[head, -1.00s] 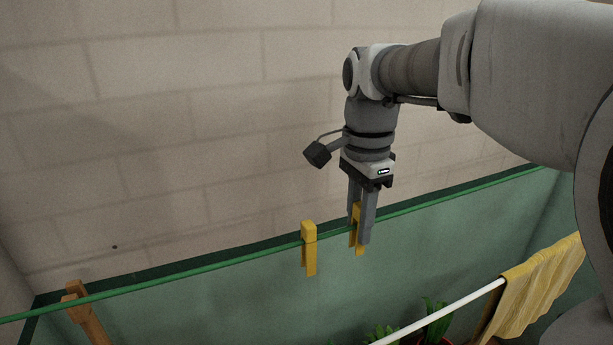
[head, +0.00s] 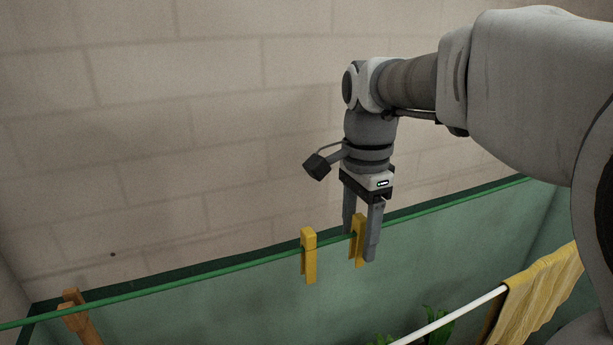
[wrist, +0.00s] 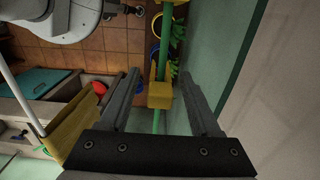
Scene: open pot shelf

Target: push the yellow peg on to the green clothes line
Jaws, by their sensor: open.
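The yellow peg (head: 360,240) is upright on the green clothes line (head: 220,270), its top above the line and its legs hanging below. My gripper (head: 360,246) points down with its fingers apart, one on each side of this peg. In the wrist view my gripper (wrist: 160,74) shows a gap between each finger and the peg (wrist: 160,96), and the line (wrist: 156,122) runs through under the peg. A second yellow peg (head: 309,257) sits on the line to the left. How deep the line lies in the peg is partly hidden by a finger.
A brown wooden peg (head: 76,312) is at the lower left by the line. A green panel (head: 230,305) stands close behind the line, with a brick wall (head: 200,120) beyond. A yellow cloth (head: 540,290) hangs on a white rail (head: 455,315) at the lower right.

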